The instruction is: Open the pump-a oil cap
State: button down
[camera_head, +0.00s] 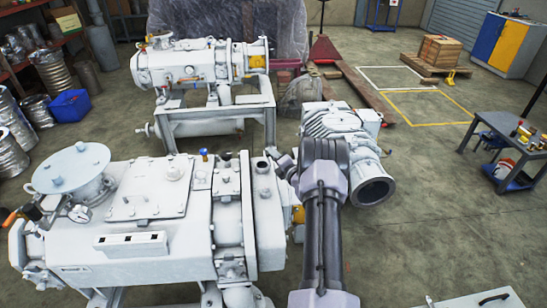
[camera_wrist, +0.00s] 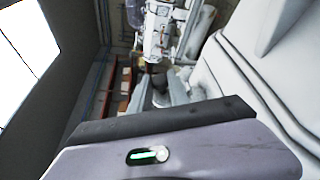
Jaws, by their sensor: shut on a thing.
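A large white vacuum pump (camera_head: 150,215) fills the lower left of the head view. I see no label saying which pump is pump-a. My gripper (camera_wrist: 165,140) shows as a grey-mauve body with a green light at the bottom of the wrist view. In the head view my arm reaches the right side of this pump, near its top edge. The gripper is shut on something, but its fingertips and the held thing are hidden. I cannot make out the oil cap in either view. White pump casing (camera_wrist: 240,70) lies close beside the gripper in the wrist view.
A smaller white machine (camera_head: 340,130) with a round open flange stands just right of my arm. Another white pump (camera_head: 200,65) on a frame stands behind.

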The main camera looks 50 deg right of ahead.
jog(key=shift+s+d+f+m+t+b, duration=0.2)
jog(key=shift+d+m+t+b, duration=0.1)
jog(key=shift+m+b, duration=0.35)
jog(key=shift+s+d+f+m+t+b, duration=0.25)
jog(key=shift+m+b, duration=0.25)
jog(key=shift+m, duration=0.25)
jog(key=shift+s+d+f+m+t+b, duration=0.2)
jog(key=shift+m+t+b, duration=0.15)
jog(key=shift+m+b, duration=0.3)
jog(key=c, duration=1.3)
grip_release()
jog(key=shift+o, duration=0.2)
jog(key=p+v, duration=0.4)
jog(key=v, duration=1.3)
jog(key=shift+s, duration=0.2)
jog(key=shift+a+f, duration=0.1)
jog(key=shift+a, duration=0.05)
